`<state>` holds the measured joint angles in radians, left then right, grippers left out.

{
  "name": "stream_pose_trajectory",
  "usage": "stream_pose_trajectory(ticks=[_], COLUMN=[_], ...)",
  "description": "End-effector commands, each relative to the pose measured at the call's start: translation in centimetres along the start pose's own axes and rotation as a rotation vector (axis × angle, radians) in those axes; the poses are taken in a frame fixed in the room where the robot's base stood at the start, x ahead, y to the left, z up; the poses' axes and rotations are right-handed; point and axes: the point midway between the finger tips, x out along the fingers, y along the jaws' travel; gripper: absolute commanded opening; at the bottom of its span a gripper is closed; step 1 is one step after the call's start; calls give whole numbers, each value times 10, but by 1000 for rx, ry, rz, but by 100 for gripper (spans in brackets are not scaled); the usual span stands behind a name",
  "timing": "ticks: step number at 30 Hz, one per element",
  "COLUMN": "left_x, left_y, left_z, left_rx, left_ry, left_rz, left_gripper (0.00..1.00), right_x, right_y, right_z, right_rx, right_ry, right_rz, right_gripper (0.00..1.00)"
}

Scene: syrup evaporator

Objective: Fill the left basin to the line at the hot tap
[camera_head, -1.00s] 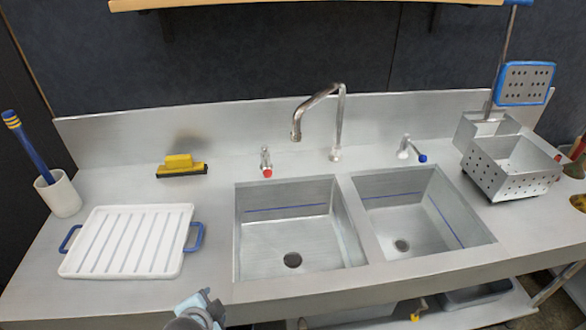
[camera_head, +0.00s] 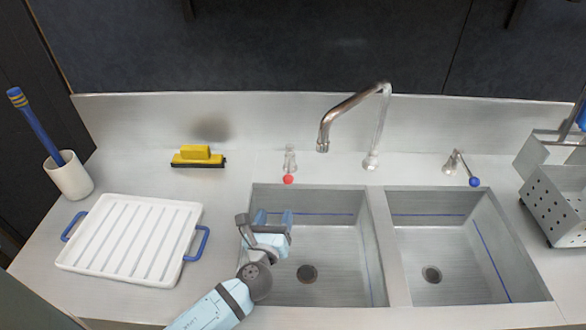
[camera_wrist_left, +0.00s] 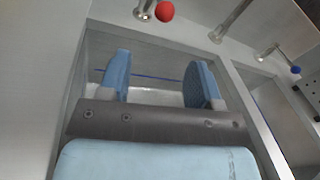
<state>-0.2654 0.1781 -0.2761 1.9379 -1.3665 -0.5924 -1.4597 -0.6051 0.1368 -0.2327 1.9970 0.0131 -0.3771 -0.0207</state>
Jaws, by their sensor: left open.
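The left basin (camera_head: 330,270) is a steel sink with a blue line (camera_head: 325,214) near the top of its back wall. Its bare floor and drain (camera_head: 307,274) show, with no water visible. The hot tap (camera_head: 289,165) has a red knob (camera_head: 288,180) behind this basin; the knob also shows in the left wrist view (camera_wrist_left: 165,11). The spout (camera_head: 345,108) arches above the back edge, with no stream from it. My left gripper (camera_head: 273,217) is open and empty over the left part of the left basin, in front of the red knob. My right gripper is not in view.
The right basin (camera_head: 435,275) has its own blue line and a blue-knobbed tap (camera_head: 473,181) behind it. A white ribbed tray (camera_head: 130,240), yellow brush (camera_head: 197,156), and white cup (camera_head: 70,177) stand left. A perforated basket (camera_head: 555,205) stands right.

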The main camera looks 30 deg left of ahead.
Motion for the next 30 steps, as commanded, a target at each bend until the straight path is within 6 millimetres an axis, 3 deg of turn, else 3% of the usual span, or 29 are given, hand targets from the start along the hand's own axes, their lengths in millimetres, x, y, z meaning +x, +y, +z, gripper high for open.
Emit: stream_pose_trajectory(ticks=[7,21,30], left_x=[22,116,139], left_y=[-4,-5,-5], left_z=[0,1,0], left_rx=[52,46,45], left_ry=[-9,-8,-7], left_rz=[-19,-17,-17], left_gripper=[58,58,58], right_x=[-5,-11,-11], right_y=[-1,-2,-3], right_z=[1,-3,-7], right_rx=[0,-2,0], right_ry=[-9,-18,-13], right_rz=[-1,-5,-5], right_gripper=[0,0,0])
